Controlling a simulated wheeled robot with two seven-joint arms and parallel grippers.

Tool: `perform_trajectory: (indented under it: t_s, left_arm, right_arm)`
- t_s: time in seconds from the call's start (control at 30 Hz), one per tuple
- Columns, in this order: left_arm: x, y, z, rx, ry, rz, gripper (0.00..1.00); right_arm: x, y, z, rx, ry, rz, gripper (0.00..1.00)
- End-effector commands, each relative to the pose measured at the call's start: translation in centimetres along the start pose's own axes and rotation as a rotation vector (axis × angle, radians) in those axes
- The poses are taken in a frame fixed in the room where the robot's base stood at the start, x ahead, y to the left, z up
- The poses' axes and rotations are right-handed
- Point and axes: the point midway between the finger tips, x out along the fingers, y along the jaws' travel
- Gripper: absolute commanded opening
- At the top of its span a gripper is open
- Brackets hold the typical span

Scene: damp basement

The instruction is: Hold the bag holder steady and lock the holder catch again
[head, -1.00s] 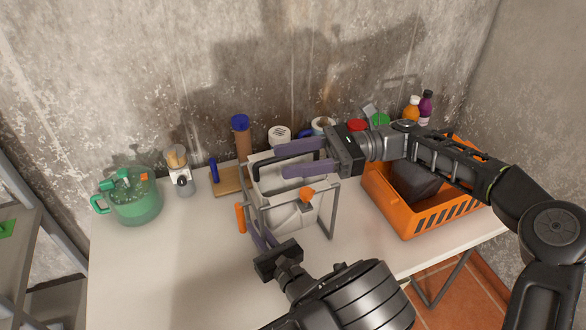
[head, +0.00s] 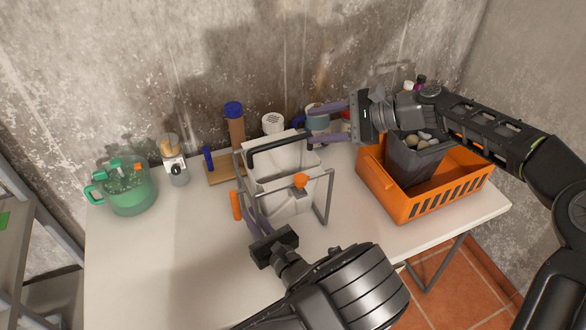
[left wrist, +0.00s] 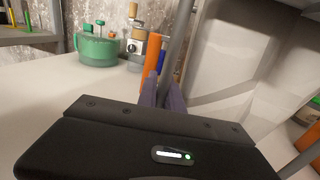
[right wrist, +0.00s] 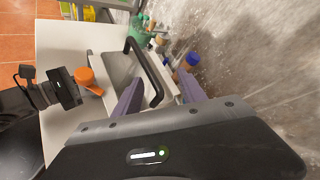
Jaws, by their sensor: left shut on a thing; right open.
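The bag holder, a grey tube frame (head: 328,200) around a white bag (head: 290,200), stands upright on the table. A black bar (head: 280,149) crosses the top of the bag. An orange knob (head: 300,180) is at the frame's front, and an orange grip (head: 236,205) at its left side. My left gripper (head: 250,222) is shut on the frame's left side, just below the orange grip; its fingers (left wrist: 162,88) also show in the left wrist view. My right gripper (head: 310,123) is open and empty, right of and behind the black bar. I cannot tell whether the catch is locked.
An orange crate (head: 425,208) with a dark bucket of stones (head: 412,160) stands at the right. A green pot (head: 130,192), a small grinder (head: 175,165) and several bottles and jars line the back by the wall. The front left table (head: 150,260) is clear.

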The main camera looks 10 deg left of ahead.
Motion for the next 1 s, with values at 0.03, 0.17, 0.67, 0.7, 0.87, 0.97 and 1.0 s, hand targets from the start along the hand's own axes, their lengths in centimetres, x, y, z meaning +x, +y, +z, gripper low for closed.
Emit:
perform_trajectory:
  t_s: [0.03,0.17,0.67,0.7,0.87,0.97,1.0]
  left_arm:
    - [0.0,0.0,0.0,0.000,-0.001,0.000,0.00]
    - [0.0,0.0,0.0,0.000,0.000,0.000,0.00]
    - [0.0,0.0,0.0,0.000,-0.001,0.000,0.00]
    - [0.0,0.0,0.0,-0.001,-0.001,0.000,0.00]
    - [0.0,0.0,0.0,0.000,0.000,0.000,0.00]
    - [0.0,0.0,0.0,0.000,0.000,0.000,0.00]
    - [0.0,0.0,0.0,0.000,0.000,0.000,0.00]
  right_arm:
    - [-0.4,0.9,-1.4,-0.089,0.056,-0.011,0.48]
    - [-1.7,3.4,-5.5,-0.376,0.221,-0.015,0.48]
    - [-4.2,15.4,-16.2,-1.320,0.693,0.277,0.48]
    - [-3.5,16.1,-15.9,-1.399,0.708,0.274,0.48]
    - [-0.2,17.8,-11.8,-1.705,0.736,0.148,0.48]
    - [1.2,18.4,-7.8,-1.844,0.738,0.012,0.48]
    - [1.6,18.6,-6.1,-1.886,0.736,-0.045,0.48]
